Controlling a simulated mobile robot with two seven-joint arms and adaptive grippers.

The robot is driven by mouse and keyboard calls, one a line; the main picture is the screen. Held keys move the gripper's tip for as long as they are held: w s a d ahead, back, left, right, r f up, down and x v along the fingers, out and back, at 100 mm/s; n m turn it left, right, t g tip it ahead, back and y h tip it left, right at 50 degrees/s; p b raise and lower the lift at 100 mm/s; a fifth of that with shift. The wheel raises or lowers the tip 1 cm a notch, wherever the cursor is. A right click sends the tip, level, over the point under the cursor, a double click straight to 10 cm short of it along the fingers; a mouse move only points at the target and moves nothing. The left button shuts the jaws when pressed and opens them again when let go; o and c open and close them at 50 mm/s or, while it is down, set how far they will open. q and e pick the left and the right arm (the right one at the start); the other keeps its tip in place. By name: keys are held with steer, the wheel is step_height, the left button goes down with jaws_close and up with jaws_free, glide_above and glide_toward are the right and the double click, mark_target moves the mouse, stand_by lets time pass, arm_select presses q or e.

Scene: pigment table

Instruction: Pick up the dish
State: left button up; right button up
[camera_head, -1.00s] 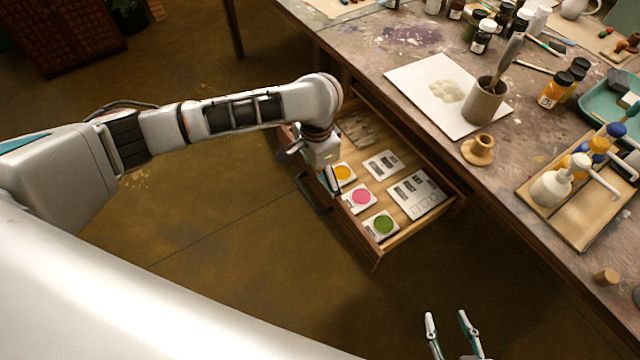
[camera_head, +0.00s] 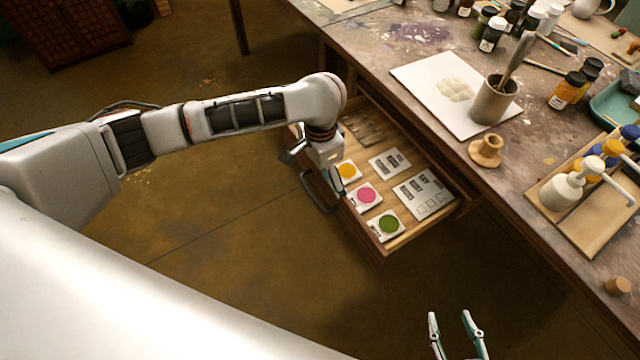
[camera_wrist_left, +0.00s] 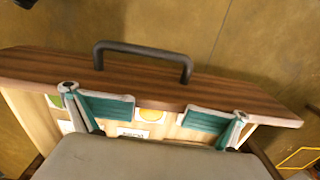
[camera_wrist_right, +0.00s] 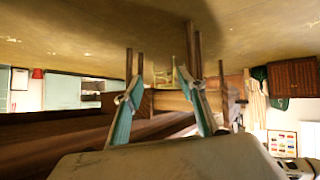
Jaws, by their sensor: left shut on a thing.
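I cannot tell which thing is the dish. The open drawer (camera_head: 372,246) holds white square pieces with round fills: yellow (camera_head: 347,171), pink (camera_head: 366,195) and green (camera_head: 388,224). My left gripper (camera_head: 331,180) is low at the drawer front, beside the yellow piece. In the left wrist view its teal fingers (camera_wrist_left: 160,114) stand apart just inside the drawer front (camera_wrist_left: 225,97), with a yellow-filled piece showing between them. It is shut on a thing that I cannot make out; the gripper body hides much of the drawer. My right gripper (camera_head: 450,316) is open and empty above the floor.
The drawer's dark handle (camera_wrist_left: 143,53) sticks out in front. Flat cards (camera_head: 424,194) lie deeper inside. On the table stand a mug with a brush (camera_head: 492,103), a wooden stand (camera_head: 486,150), jars and a teal tray (camera_head: 606,108). The floor before the drawer is clear.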

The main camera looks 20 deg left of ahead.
arm_select(q)
steer(key=shift+s+a+f, duration=0.2)
steer(key=shift+s+f, duration=0.35)
steer(key=shift+f, duration=0.3)
arm_select(e)
steer(key=shift+s+f, duration=0.1)
steer(key=shift+f, duration=0.15)
arm_select(q)
steer(key=shift+r, duration=0.3)
steer(key=r+p, duration=0.2)
steer(key=shift+w+d+r, duration=0.1)
steer(key=shift+w+r, duration=0.2)
steer(key=shift+r, duration=0.1)
steer(key=r+p, duration=0.1)
steer(key=r, duration=0.1)
steer(key=r+p, duration=0.1)
steer(key=r, duration=0.1)
steer(key=shift+w+d, duration=0.1)
steer(key=shift+w, duration=0.1)
steer(key=shift+r+p, duration=0.4)
steer(key=shift+r, duration=0.2)
arm_select(e)
steer(key=shift+s+d+r+h, duration=0.15)
steer(key=shift+s+d+h, duration=0.15)
steer(key=shift+s+d, duration=0.3)
arm_select(q)
steer(key=shift+s, duration=0.1)
